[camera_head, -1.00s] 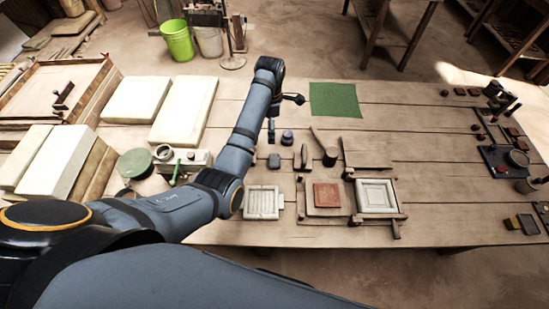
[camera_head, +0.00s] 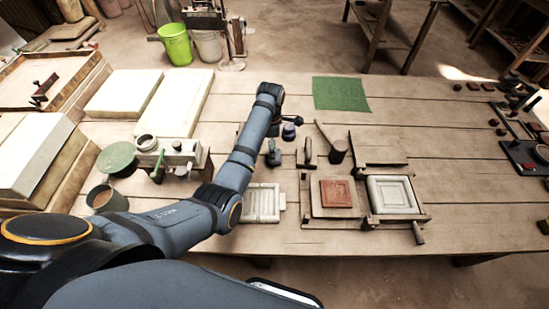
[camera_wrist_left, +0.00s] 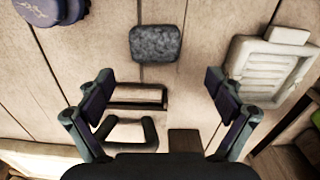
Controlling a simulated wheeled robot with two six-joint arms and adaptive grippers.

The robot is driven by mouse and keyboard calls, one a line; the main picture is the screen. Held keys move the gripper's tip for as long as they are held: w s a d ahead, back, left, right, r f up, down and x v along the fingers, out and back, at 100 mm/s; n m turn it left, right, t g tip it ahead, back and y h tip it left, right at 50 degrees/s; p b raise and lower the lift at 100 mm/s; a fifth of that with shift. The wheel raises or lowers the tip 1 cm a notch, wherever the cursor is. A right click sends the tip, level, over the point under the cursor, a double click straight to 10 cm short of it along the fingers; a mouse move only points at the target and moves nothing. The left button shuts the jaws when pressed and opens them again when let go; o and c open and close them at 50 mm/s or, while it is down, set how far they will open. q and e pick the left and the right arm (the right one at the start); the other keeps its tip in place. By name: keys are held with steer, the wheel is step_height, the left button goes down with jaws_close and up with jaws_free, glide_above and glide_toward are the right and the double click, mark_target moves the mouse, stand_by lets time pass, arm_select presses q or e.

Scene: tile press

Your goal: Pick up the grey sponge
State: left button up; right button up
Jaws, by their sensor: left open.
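The grey sponge (camera_wrist_left: 155,43) is a dark speckled block with rounded corners, lying flat on the wooden table. In the head view it is a small grey shape (camera_head: 274,158) just right of my left forearm. My left gripper (camera_wrist_left: 158,76) is open and empty in the left wrist view, fingers spread wide. The sponge shows ahead of the fingertips, near the middle of the gap and apart from both fingers. In the head view the fingers are mostly hidden by my own arm. My right gripper is not in view.
A round blue object (camera_wrist_left: 50,12) lies left of the sponge. A white slatted mould (camera_wrist_left: 272,68) is to the right. Dark-framed tools (camera_wrist_left: 130,120) lie between the fingers. The press frame with a red tile (camera_head: 338,192) and a green mat (camera_head: 340,93) are further right.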

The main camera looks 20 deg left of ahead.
arm_select(q)
steer(key=f, duration=0.6)
steer(key=shift+w+f, duration=0.3)
steer(key=shift+w, duration=0.1)
steer(key=c, duration=1)
